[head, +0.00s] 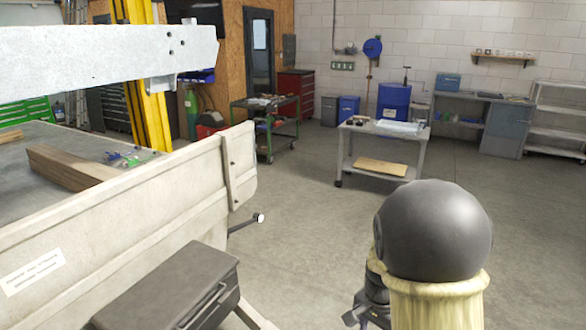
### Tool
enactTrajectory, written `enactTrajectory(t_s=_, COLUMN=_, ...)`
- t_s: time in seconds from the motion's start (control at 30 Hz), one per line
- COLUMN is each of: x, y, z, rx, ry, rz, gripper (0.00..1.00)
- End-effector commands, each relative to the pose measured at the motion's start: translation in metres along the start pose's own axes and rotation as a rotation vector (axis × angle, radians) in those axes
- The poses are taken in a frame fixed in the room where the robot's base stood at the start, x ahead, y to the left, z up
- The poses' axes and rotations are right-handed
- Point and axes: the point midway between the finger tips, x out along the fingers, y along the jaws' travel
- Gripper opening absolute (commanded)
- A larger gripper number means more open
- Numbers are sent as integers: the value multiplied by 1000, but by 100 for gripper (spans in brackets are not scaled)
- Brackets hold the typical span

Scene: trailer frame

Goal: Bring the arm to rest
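Part of my arm (434,232) shows at the lower right, with a rounded dark grey joint on top of a pale yellowish sleeve. A dark jointed piece (372,300) shows just left of the sleeve, partly hidden by it and cut by the bottom edge. It may be part of my gripper; no fingertips can be made out. Whether it holds anything cannot be seen.
A trailer (150,215) with wooden planks (70,167) on its bed fills the left side. A dark box (170,290) sits at its front. A grey wheeled cart (350,160) and a blue drum (393,103) stand farther back. The floor between is clear.

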Motion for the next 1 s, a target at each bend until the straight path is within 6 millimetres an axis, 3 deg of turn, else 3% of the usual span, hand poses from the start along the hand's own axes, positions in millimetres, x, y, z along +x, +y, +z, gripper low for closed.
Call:
enactTrajectory(t_s=0.2, x=-41, y=26, z=49, rx=-420, ry=58, rz=-112, gripper=54)
enactTrajectory(t_s=0.4, x=-61, y=45, z=83, rx=-741, ry=151, rz=-148, gripper=54)
enactTrajectory(t_s=0.53, x=-63, y=49, z=90, rx=-813, ry=172, rz=-149, gripper=54)
enactTrajectory(t_s=1.0, x=-62, y=48, z=90, rx=-813, ry=171, rz=-149, gripper=54)
